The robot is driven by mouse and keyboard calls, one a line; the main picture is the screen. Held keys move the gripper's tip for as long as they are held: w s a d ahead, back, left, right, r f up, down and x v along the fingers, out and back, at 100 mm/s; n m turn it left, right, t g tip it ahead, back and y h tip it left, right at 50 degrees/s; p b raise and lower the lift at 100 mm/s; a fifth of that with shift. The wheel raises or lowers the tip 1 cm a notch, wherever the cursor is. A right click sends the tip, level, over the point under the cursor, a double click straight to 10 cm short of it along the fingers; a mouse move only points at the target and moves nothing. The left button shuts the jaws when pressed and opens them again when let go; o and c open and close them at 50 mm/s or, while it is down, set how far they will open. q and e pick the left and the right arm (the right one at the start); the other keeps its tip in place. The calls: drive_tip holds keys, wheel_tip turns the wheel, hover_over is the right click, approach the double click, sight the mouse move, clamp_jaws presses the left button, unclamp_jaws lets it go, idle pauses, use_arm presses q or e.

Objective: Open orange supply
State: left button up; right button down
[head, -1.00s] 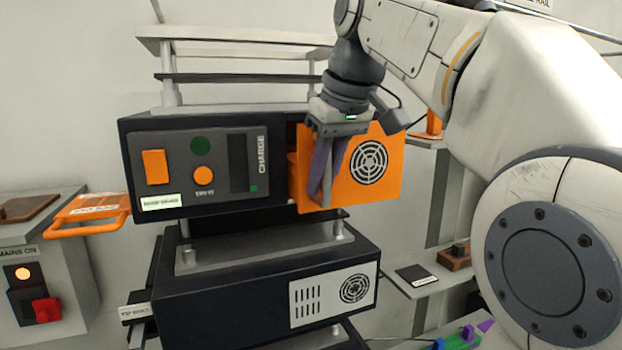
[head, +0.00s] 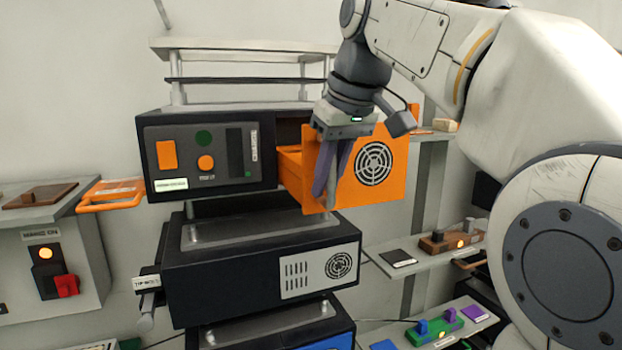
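The orange supply (head: 377,193) is a box with a round fan grille on its front. It sits part way out of the right bay of the dark charge unit (head: 285,128), and some of its orange side shows. My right gripper (head: 330,190) points down at the left part of the orange front. Its dark purple fingers are closed around an upright grey handle (head: 331,201), which they mostly hide. My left gripper is not in view.
A dark vented box (head: 220,277) stands below. Small shelves with blocks are at the right.

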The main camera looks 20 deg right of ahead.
drive_tip(key=c, duration=0.8)
unclamp_jaws()
drive_tip(key=shift+c, duration=0.2)
drive_tip(key=a+p+v, duration=0.1)
drive_tip(key=v, duration=0.9)
drive_tip(key=shift+d+r+p, duration=0.2)
drive_tip(key=shift+d+p, duration=0.2)
drive_tip(key=shift+d, duration=0.1)
drive_tip(key=shift+s, duration=0.2)
